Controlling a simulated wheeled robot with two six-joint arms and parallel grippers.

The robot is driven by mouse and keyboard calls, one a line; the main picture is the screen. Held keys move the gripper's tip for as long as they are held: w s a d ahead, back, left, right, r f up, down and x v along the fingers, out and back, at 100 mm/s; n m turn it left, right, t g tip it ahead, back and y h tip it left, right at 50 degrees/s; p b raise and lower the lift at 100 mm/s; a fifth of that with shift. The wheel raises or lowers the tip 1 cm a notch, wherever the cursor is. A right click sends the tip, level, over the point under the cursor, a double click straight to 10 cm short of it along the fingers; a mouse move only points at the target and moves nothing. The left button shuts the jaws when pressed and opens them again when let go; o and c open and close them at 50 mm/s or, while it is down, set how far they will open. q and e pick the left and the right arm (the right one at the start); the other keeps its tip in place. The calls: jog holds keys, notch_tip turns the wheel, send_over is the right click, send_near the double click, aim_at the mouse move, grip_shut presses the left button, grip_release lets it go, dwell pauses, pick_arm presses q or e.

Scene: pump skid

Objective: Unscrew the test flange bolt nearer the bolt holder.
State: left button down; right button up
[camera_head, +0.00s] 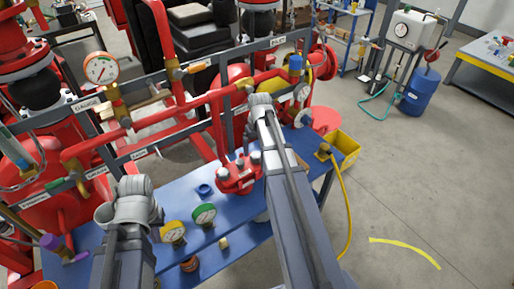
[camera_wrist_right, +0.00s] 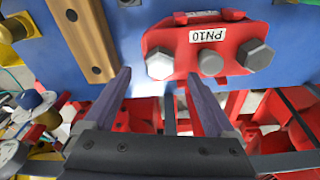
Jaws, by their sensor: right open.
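The red test flange (camera_wrist_right: 180,35), labelled PN10, lies on the blue bench. Its nearer-holder bolt (camera_wrist_right: 159,66) is a bright silver hex head at the left end in the right wrist view. A darker round head (camera_wrist_right: 211,63) and another hex bolt (camera_wrist_right: 257,55) sit to its right. The wooden bolt holder (camera_wrist_right: 83,35), a strip with dark holes, lies left of the flange. My right gripper (camera_wrist_right: 158,76) is open and empty, its fingertips to either side of the left bolt's near edge. In the head view the flange (camera_head: 236,176) is partly behind my right arm. My left gripper does not show.
Green (camera_head: 204,214) and yellow (camera_head: 172,232) gauges and a blue ring (camera_head: 204,190) are on the bench (camera_head: 178,193). Red pipes and a gauge (camera_head: 101,68) stand behind. A yellow bin (camera_head: 346,147) is at the bench's right end, with open floor beyond.

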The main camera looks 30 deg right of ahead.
aim_at(256, 155)
jog(key=f+b, duration=0.1)
jog(key=f, duration=0.1)
jog(key=f+b, duration=0.1)
jog(key=shift+w+f+b, duration=0.2)
jog(key=shift+f+b, duration=0.1)
jog(key=shift+f, duration=0.05)
pick_arm(q)
notch_tip(256, 155, down, 4)
jog(key=shift+r, duration=0.15)
